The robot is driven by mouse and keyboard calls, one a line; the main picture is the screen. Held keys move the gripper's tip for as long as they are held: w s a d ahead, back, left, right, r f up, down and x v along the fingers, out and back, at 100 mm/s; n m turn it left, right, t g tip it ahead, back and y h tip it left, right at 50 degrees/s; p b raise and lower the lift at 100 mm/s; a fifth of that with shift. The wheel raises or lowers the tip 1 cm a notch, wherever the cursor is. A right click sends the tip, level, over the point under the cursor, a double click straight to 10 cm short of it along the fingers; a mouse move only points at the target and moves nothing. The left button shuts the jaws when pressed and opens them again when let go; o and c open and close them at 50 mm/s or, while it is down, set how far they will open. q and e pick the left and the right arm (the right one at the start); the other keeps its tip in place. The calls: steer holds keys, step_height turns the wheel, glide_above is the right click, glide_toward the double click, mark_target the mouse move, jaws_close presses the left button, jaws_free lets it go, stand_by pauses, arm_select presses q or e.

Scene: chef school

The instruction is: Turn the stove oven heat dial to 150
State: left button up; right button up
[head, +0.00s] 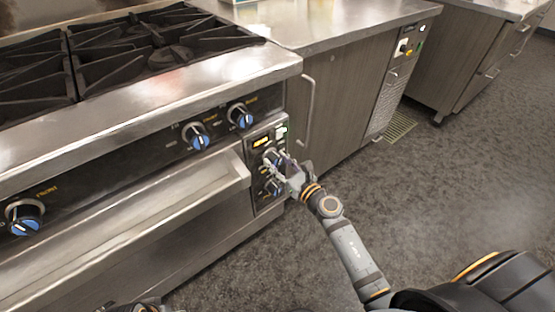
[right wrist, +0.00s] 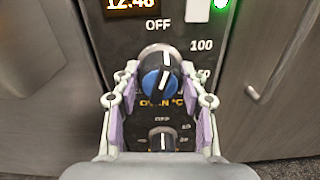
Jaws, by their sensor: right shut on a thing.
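The oven heat dial (right wrist: 153,82) is a knob with a blue face and a metal skirt, on a dark panel marked "OVEN °C". Its white pointer line leans slightly right of straight up, between OFF and 100. The 150 mark is not clearly readable. My right gripper (right wrist: 160,72) has a finger on each side of this dial and is shut on it. In the head view the right gripper (head: 280,166) reaches the control panel (head: 262,147) at the stove's right end and partly covers the dials. Part of my left gripper (head: 140,307) shows at the bottom edge; its fingers are not clear.
A second, smaller knob (right wrist: 162,140) sits just below the dial, between my fingers. A lit clock display (right wrist: 132,4) and a green light (right wrist: 221,4) are above. The oven handle (head: 190,198) juts out left of the panel. Open floor (head: 430,200) lies to the right.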

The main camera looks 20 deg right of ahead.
steer(key=shift+r+m+p, duration=0.1)
steer(key=shift+m+p, duration=0.35)
steer(key=shift+m, duration=0.55)
steer(key=m+p, duration=0.3)
steer(key=m, duration=0.3)
steer(key=shift+d, duration=0.1)
steer(key=m+p, duration=0.4)
steer(key=m, duration=0.2)
steer(key=shift+m, duration=0.3)
arm_select(q)
steer(key=s+a+f, duration=0.2)
steer(key=s+f, duration=0.1)
steer(key=f, duration=0.3)
steer(key=s+a+f+p, duration=0.1)
steer(key=s+a+f, duration=0.1)
steer(key=f, duration=0.4)
steer(key=s+a+f+y+p, duration=0.1)
steer(key=s+a+f, duration=0.1)
steer(key=s+f, duration=0.2)
steer(key=shift+s+f+g, duration=0.25)
steer(key=shift+f+g, duration=0.05)
steer(key=shift+f, duration=1.3)
arm_select(e)
steer(key=shift+f+m, duration=0.15)
steer(key=shift+m, duration=0.75)
steer(key=shift+f+m, duration=0.15)
steer(key=shift+m, duration=0.75)
arm_select(q)
steer(key=shift+s, duration=0.1)
